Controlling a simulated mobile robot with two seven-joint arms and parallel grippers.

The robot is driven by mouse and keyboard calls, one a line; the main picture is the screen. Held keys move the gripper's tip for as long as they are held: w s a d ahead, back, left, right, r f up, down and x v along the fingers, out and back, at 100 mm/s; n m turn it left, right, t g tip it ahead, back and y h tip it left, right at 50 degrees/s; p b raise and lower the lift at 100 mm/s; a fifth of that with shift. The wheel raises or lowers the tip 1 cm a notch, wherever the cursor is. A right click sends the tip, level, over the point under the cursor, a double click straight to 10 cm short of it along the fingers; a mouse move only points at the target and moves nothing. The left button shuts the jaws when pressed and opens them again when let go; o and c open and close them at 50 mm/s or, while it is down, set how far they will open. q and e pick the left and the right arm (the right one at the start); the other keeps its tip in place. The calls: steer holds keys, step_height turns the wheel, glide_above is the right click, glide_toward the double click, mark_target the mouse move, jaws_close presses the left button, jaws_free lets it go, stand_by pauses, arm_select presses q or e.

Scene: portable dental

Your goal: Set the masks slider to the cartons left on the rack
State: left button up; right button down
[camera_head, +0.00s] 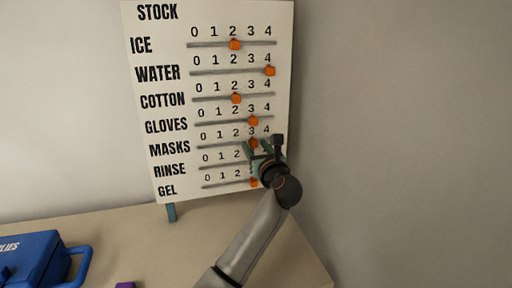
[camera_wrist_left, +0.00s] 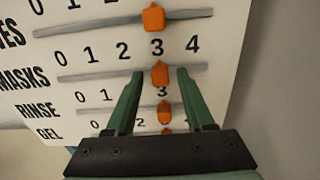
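The white STOCK board (camera_head: 180,60) stands upright with several labelled slider rows. The orange masks slider knob (camera_head: 253,143) sits under the 3 on its rail; it also shows in the left wrist view (camera_wrist_left: 160,74). My left gripper (camera_head: 262,148) is at the masks row in front of the board. In the left wrist view its green fingers (camera_wrist_left: 160,75) are open, one tip on each side of the masks knob, with a gap on both sides. The rack and its cartons are not in view. My right gripper is not in view.
The gloves knob (camera_wrist_left: 153,18) is just above and the rinse knob (camera_wrist_left: 164,112) just below, between the fingers in the picture. A blue supplies case (camera_head: 35,256) and a purple object (camera_head: 126,285) are on the beige table (camera_head: 190,245) at the left. Bare wall is at right.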

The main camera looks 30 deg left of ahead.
arm_select(q)
jaws_close()
stand_by(1.2)
